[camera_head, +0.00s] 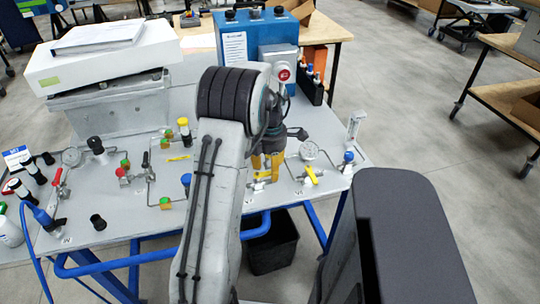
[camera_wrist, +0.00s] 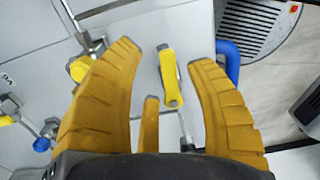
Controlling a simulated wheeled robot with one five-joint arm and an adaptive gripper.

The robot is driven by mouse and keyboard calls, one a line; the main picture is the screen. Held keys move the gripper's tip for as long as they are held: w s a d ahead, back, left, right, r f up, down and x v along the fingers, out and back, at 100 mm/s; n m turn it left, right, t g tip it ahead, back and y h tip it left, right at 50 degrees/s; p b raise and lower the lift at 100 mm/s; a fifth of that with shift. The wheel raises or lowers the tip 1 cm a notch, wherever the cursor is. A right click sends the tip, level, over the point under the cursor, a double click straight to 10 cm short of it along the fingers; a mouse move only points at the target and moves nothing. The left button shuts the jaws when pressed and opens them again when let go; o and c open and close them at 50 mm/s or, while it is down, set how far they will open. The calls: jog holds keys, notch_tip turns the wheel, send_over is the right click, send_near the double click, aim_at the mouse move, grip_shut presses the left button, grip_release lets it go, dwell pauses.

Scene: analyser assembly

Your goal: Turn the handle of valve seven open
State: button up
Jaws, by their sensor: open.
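A yellow valve handle (camera_wrist: 170,80) lies in the gap between the two fingers of my gripper (camera_wrist: 163,55) in the wrist view. The fingers are orange-yellow, open and apart on either side of the handle, and I see no contact. In the head view my gripper (camera_head: 268,165) points down over the front of the grey panel, largely behind my own arm. A yellow handle (camera_head: 312,175) shows just right of it there. Another yellow piece (camera_wrist: 80,68) is beyond the left finger in the wrist view. I can read no valve number.
The grey panel (camera_head: 125,215) carries gauges, pipes and several coloured valves. A blue box (camera_head: 258,45) is behind. A blue frame tube (camera_wrist: 229,55) runs close beside the right finger.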

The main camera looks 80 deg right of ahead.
notch_tip(320, 180, up, 12)
jog(key=shift+f, duration=0.25)
dwell(0.3)
dwell(0.8)
